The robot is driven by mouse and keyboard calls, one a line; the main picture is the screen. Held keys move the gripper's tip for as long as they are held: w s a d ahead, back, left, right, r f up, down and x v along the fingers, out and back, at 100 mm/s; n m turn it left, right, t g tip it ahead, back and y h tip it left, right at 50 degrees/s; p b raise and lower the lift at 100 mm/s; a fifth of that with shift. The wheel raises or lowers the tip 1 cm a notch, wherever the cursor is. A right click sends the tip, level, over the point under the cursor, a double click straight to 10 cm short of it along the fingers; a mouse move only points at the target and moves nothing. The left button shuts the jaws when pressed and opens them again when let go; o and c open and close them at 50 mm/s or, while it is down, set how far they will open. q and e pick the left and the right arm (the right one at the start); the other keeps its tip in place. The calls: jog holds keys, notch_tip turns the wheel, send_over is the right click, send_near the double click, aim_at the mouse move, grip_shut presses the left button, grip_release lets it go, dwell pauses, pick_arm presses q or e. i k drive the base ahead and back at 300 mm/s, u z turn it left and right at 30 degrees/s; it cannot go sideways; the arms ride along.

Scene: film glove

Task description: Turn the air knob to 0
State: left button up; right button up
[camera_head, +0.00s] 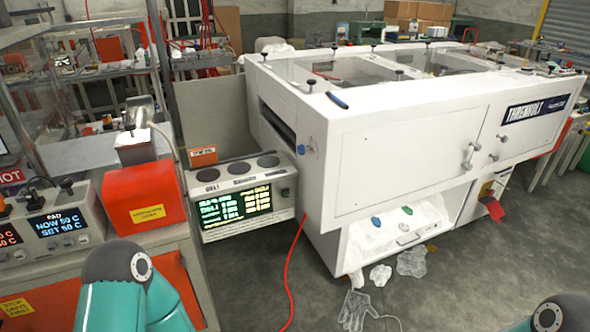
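A large white machine (400,150) labelled THRENHOLT fills the middle and right. A blue knob (301,149) sits on its left end face. No label or scale marks these as the air knob, and no setting is readable. Only parts of my teal arms show, at the bottom left and bottom right corner. Both grippers are out of view.
A red hose (293,270) hangs from the machine to the floor. An orange-red box (145,197) and a heater panel reading NOW 50 C, SET 50 C (62,222) stand at the left. A clear glove (356,308) lies on the floor.

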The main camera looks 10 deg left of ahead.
aim_at(301, 149)
jog(key=u, duration=0.25)
jog(key=k, duration=0.25)
jog(key=u, duration=0.5)
jog(key=i, duration=0.95)
jog(key=u, duration=0.05)
